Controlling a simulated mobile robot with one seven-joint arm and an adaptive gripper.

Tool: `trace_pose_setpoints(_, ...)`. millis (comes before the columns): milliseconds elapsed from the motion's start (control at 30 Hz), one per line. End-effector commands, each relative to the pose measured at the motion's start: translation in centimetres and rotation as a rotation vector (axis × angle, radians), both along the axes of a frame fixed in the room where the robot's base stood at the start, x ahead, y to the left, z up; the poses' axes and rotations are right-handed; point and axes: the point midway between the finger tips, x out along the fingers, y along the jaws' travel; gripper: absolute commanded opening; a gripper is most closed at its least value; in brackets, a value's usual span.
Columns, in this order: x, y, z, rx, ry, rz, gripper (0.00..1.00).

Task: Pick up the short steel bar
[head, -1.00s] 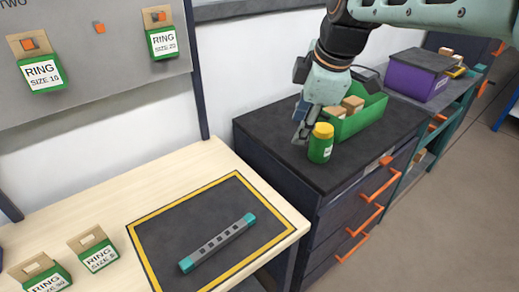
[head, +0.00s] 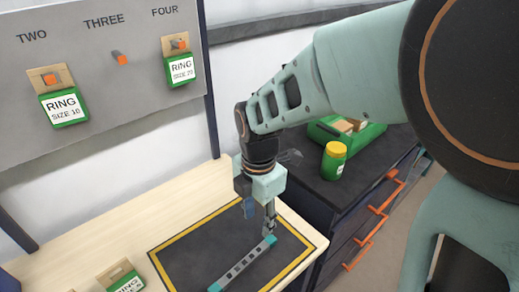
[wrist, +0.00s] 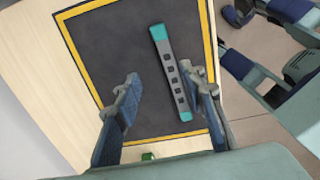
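The short steel bar (head: 241,265) is grey with a row of dark square marks and teal ends. It lies flat and slantwise on a black mat with a yellow border (head: 190,257). My gripper (head: 260,212) is over the mat, above the bar's far end, pointing down, open and empty. In the wrist view the bar (wrist: 172,76) lies beyond the fingertips, closer to the right finger of my gripper (wrist: 164,84). The right finger seems to overlap the bar's edge there. I cannot tell the exact height above the bar.
A green ring box (head: 127,283) stands on the wooden bench left of the mat. More ring boxes hang on the grey board (head: 100,50) behind. A yellow-lidded green jar (head: 333,160) and a green bin (head: 368,139) stand on the dark cabinet at right.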

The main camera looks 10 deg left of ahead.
Motion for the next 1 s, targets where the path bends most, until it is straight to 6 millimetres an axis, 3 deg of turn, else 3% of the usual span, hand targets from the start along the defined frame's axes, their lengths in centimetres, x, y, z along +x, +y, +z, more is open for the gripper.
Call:
trace_pose_setpoints(200,-1.6,0.0,-1.7,-0.016,0.031,0.068,0.38)
trace_pose_setpoints(433,-1.7,0.0,-5.3,-0.016,0.032,0.07,0.38)
trace_pose_setpoints(667,-1.7,0.0,-7.1,-0.016,0.031,0.069,0.38)
trace_pose_setpoints(1000,-2.1,-0.1,-11.4,-0.015,0.029,0.067,0.38)
